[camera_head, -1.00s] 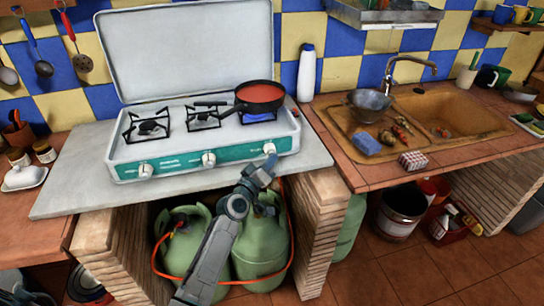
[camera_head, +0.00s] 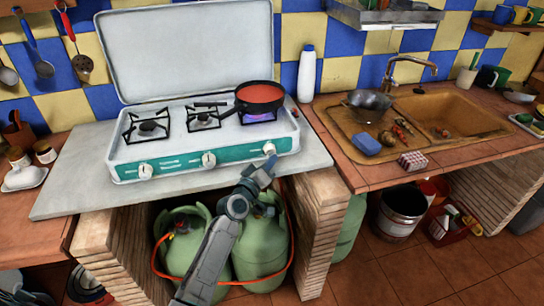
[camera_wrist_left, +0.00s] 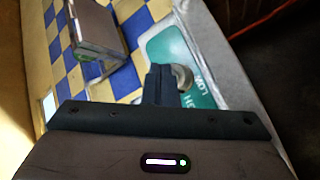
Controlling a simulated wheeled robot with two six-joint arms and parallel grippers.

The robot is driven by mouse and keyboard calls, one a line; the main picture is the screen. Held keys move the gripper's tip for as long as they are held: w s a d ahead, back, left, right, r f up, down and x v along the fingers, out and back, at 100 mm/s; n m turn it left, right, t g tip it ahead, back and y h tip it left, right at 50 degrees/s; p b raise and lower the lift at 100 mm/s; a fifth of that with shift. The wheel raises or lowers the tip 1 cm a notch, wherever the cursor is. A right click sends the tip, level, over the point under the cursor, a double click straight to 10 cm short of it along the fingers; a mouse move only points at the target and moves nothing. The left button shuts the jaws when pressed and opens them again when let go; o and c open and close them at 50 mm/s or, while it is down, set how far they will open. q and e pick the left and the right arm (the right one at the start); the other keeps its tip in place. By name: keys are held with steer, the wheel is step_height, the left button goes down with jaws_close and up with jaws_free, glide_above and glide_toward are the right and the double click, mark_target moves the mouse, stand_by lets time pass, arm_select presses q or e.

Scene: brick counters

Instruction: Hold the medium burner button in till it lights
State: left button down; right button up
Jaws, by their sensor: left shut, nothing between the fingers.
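The stove (camera_head: 120,172) is white with a teal front panel and an open lid. It has three burners and three white knobs: left (camera_head: 145,171), middle (camera_head: 208,159) and right (camera_head: 269,148). My left gripper (camera_head: 268,162) is shut and empty, with its tips at the right knob. In the left wrist view, the shut fingers (camera_wrist_left: 160,84) meet the panel beside the grey knob (camera_wrist_left: 183,77); whether they press it is hard to tell. A pan of red sauce (camera_head: 260,95) sits on the right burner, with a blue-violet glow (camera_head: 258,118) beneath it. My right gripper is out of view.
The stove stands on a grey slab (camera_head: 75,185) above green gas bottles (camera_head: 262,250) with an orange hose. A white bottle (camera_head: 306,75) stands behind to the right. The sink counter (camera_head: 345,165) is further right. Bare slab lies left of the stove.

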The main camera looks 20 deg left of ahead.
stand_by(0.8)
arm_select(q)
steer(key=shift+s+d, duration=0.45)
steer(key=shift+s, duration=0.25)
steer(key=s+d, duration=0.1)
steer(key=s, duration=0.1)
steer(key=s+d, duration=0.2)
steer(key=shift+p, duration=0.35)
steer(key=shift+a, duration=0.1)
